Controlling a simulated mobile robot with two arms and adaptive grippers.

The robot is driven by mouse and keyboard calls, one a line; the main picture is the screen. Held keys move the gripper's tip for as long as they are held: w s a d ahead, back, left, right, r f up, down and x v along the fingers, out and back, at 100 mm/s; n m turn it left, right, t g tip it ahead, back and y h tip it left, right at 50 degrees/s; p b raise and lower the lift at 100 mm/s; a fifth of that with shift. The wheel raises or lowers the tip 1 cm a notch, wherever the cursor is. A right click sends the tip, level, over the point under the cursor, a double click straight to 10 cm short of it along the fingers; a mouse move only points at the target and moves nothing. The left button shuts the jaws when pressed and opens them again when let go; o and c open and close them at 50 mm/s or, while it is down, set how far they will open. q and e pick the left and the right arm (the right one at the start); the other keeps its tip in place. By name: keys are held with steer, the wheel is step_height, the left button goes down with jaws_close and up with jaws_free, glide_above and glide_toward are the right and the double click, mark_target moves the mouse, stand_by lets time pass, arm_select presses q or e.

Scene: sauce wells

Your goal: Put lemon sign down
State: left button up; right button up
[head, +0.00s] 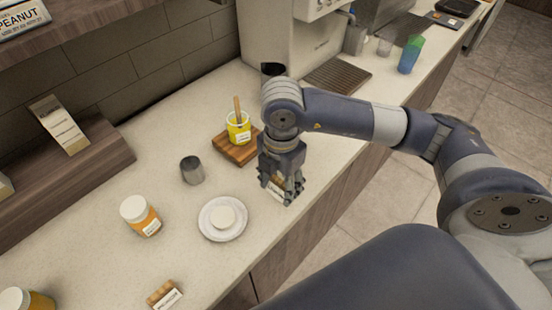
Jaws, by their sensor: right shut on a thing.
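My right gripper (284,193) points down over the counter near its front edge, to the right of the white plate. It is shut on a small sign (276,188), taken to be the lemon sign. Only a pale sliver of the sign shows between the fingers, and its lettering is hidden. I cannot tell whether the sign touches the counter. A yellow pot (238,131) with a wooden stick in it stands on a wooden board (229,151), behind and left of the gripper. My left gripper is not in view.
A grey metal cup (192,170), an orange jar (140,215) and another small wooden sign (163,293) stand on the counter (95,262). A machine (284,40) stands at the back. Free counter lies between plate and front sign.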

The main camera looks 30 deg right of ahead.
steer(key=w+d, duration=0.1)
steer(key=w, duration=0.2)
steer(key=w+d+p, duration=0.1)
steer(key=w, duration=0.2)
steer(key=w+d+f+p, duration=0.1)
steer(key=w, duration=0.2)
steer(key=shift+d, duration=0.35)
steer(key=shift+f+p, duration=0.1)
steer(key=shift+p, duration=0.3)
step_height(320, 180, down, 3)
steer(key=shift+r+p, duration=0.1)
steer(key=shift+p, duration=0.65)
steer(key=shift+f, duration=0.25)
steer(key=shift+f, duration=0.1)
steer(key=o, duration=0.9)
steer(key=shift+c, duration=0.2)
